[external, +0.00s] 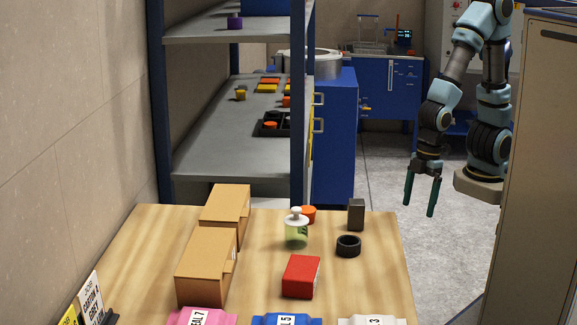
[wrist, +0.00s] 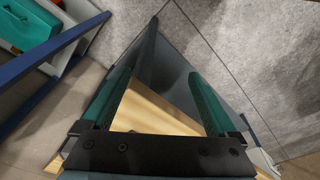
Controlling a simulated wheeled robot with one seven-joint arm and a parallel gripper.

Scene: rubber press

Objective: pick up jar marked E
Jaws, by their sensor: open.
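A clear greenish jar (external: 296,236) with a white knobbed lid stands upright on the wooden table (external: 375,285) in the external view. I cannot read any letter E on it. My gripper (external: 419,207) hangs pointing down beyond the table's far right side, well apart from the jar. Its two green fingers are spread, with nothing held between them. In the wrist view the open fingers (wrist: 163,80) frame a piece of wooden surface and dark panels. No jar shows in the wrist view.
An orange round thing (external: 309,213) sits just behind the jar. A dark block (external: 356,214), black ring (external: 348,246) and red box (external: 301,276) stand nearby. Cardboard boxes (external: 206,265) are to the left. A shelf rack (external: 215,150) stands behind; a tall cabinet (external: 535,170) is at right.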

